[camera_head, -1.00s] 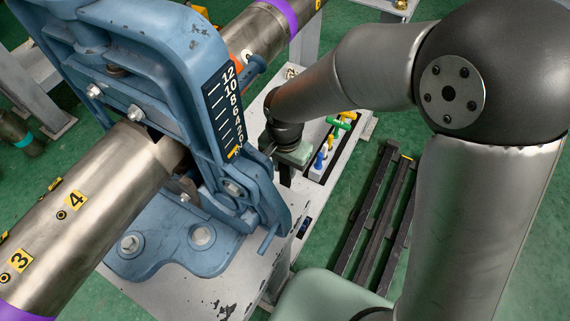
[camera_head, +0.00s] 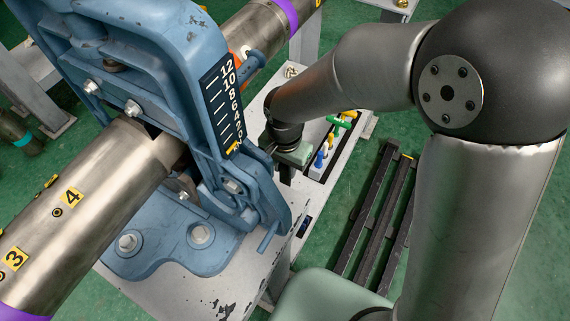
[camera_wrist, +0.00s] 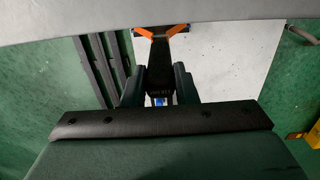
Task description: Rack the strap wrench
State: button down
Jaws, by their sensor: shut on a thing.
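My gripper (camera_wrist: 158,86) has its two dark green fingers closed on the black handle of the strap wrench (camera_wrist: 160,65). Orange parts of the wrench (camera_wrist: 146,32) spread to both sides at the handle's far end, under a pale grey surface. In the head view my gripper (camera_head: 288,158) is low over the bench, just right of the blue vise. The wrench is mostly hidden there. A tool rack (camera_head: 318,170) with blue, yellow and green tool handles stands on the bench close right of my gripper.
The large blue vise (camera_head: 205,120) with a number scale clamps a long steel pipe (camera_head: 105,190) left of my gripper. The grey bench (camera_head: 225,290) runs beneath it. Dark metal bars (camera_head: 375,215) lie on the green floor at right. Open floor surrounds them.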

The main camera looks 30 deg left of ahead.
aim_at(285, 179)
jog(key=shift+f+b, duration=2.6)
jog(key=shift+f, duration=0.5)
dwell(2.1)
jog(key=c, duration=1.1)
grip_release()
jog(key=shift+o, duration=0.2)
notch_tip(285, 179, up, 18)
jog(key=p, duration=0.4)
jog(key=shift+f, duration=0.25)
jog(key=shift+p, duration=0.3)
